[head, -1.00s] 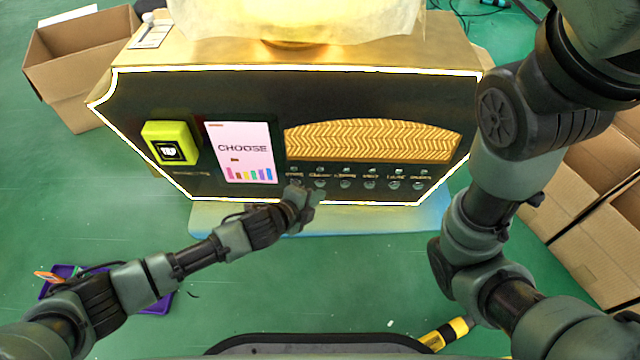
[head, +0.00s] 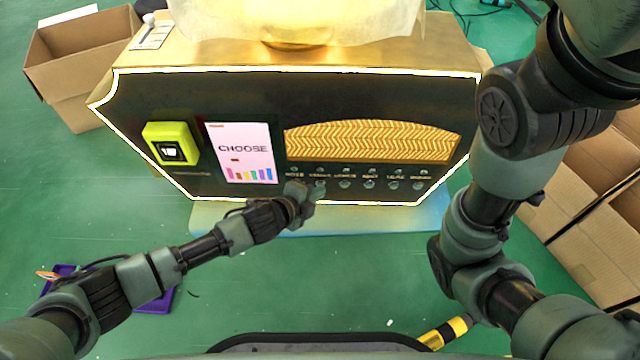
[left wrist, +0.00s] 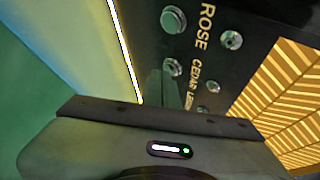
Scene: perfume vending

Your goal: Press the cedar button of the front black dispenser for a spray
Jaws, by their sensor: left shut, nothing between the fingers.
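The black dispenser (head: 240,90) has a glowing white edge and a row of round buttons along its lower front. The cedar button (left wrist: 172,67) is the second from the left, beside the CEDAR label in the left wrist view. In the head view it shows (head: 320,186) just right of my left gripper (head: 304,192). My left gripper is shut and empty, low in front of the panel. Its fingers (left wrist: 163,90) appear close to the cedar button, but I cannot tell if they touch. The rose button (left wrist: 173,19) lies farther up in the wrist view. My right gripper is outside both views.
A yellow-green device (head: 170,143) and a pink CHOOSE card (head: 240,152) are on the panel's left. Metal nozzles (left wrist: 232,40) stand near the labels. Open cardboard boxes are at the back left (head: 85,60) and right (head: 590,210). Green floor lies in front.

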